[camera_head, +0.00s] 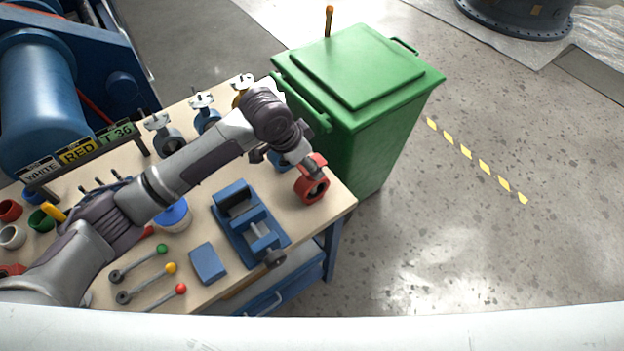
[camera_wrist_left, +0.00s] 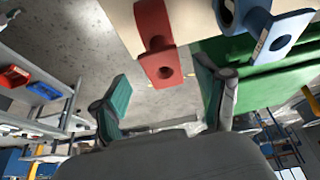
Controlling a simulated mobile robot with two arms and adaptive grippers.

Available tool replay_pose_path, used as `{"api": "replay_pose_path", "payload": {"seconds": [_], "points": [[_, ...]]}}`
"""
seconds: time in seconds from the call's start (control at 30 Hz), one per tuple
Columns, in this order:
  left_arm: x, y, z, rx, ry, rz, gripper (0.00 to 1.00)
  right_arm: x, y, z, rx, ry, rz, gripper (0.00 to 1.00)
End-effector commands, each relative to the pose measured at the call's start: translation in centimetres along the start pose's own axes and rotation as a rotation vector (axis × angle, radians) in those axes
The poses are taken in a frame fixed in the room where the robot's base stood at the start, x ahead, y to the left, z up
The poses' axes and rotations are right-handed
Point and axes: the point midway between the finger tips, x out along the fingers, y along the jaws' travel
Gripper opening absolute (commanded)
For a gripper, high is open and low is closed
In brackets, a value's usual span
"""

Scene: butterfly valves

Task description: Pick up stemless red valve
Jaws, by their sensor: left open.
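The red valve (camera_head: 312,186) stands at the workbench's right edge, with a ring-shaped body and no stem visible on it. In the left wrist view, the red valve (camera_wrist_left: 160,65) has a flange with a round hole facing the camera. My left gripper (camera_wrist_left: 161,78) is open, with one teal-padded finger on each side of the flange. No grip on the valve shows; whether a pad touches it I cannot tell. In the head view, my wrist and arm hide part of the gripper and the bench behind. My right gripper is not in view.
A blue valve (camera_head: 281,161) stands close beside the red one, and also shows in the wrist view (camera_wrist_left: 276,32). A green bin (camera_head: 352,150) borders the bench's right end. A blue vise (camera_head: 247,222) is left of the red valve. Stemmed valves (camera_head: 205,112) line the back.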

Motion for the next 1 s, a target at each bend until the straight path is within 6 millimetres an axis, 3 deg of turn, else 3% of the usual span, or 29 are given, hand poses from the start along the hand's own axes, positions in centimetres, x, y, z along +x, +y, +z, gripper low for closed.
{"api": "replay_pose_path", "payload": {"seconds": [0.13,0.4,0.6,0.87,1.0], "points": [[1.6,0.0,0.0,0.000,0.001,0.000,0.74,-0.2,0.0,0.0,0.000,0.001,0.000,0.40],[4.2,0.0,0.1,0.000,-0.002,0.000,0.74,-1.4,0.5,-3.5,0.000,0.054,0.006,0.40],[6.8,0.0,0.2,0.001,-0.001,0.000,0.74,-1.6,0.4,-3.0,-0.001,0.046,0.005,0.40],[7.1,0.0,0.2,0.002,0.001,-0.001,0.74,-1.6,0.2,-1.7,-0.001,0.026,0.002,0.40],[7.1,0.0,0.2,0.001,0.001,-0.001,0.51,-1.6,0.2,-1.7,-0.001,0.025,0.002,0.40]]}}
